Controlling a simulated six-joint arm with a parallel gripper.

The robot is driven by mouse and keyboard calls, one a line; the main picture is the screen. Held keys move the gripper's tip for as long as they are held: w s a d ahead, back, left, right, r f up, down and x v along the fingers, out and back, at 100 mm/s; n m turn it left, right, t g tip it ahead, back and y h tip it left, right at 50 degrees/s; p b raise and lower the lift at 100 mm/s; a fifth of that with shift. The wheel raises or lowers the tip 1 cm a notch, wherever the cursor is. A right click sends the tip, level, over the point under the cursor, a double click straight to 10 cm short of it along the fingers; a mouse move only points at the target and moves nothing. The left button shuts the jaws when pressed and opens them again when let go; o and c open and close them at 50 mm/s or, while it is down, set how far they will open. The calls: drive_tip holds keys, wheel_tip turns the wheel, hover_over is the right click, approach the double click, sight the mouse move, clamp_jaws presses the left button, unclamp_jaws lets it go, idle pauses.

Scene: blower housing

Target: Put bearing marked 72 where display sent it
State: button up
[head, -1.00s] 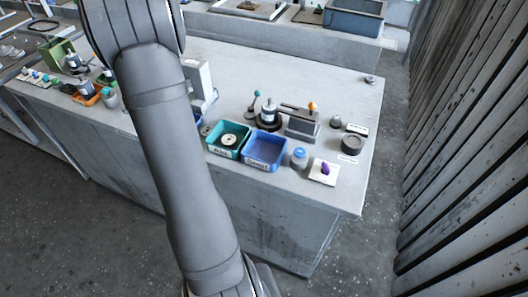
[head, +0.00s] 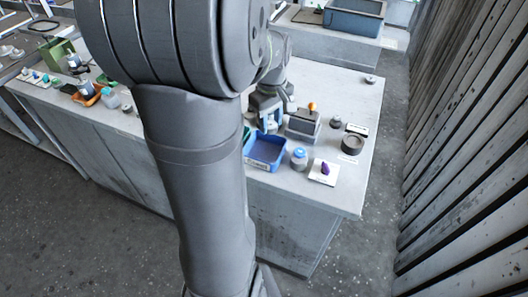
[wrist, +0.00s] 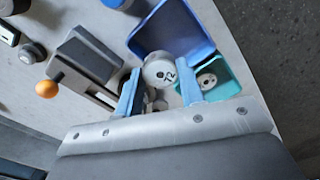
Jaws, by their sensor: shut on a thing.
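My gripper (wrist: 160,92) has its two blue fingers shut on a pale round bearing (wrist: 160,72). Dark digits on its face look like 72, turned in the wrist view. The blue bin (wrist: 168,38) lies just beyond the bearing, and the teal bin (wrist: 228,88) is to its right with a pale ring-shaped part (wrist: 206,81) inside. In the head view my gripper (head: 268,122) is behind the blue bin (head: 265,152). My arm hides most of the teal bin there. No display can be read.
A grey lever fixture (head: 303,124) with an orange knob (head: 312,106) stands right of my gripper. A blue-topped jar (head: 299,157), a white pad with a purple piece (head: 324,170) and a dark ring (head: 352,144) are near the front right.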

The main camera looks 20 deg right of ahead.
drive_tip(key=shift+f, duration=2.9)
drive_tip(key=o, duration=1.2)
drive_tip(key=shift+o, duration=0.2)
wheel_tip(320, 180, up, 18)
drive_tip(key=shift+f, duration=0.25)
wheel_tip(320, 180, down, 16)
drive_tip(key=shift+r, duration=0.15)
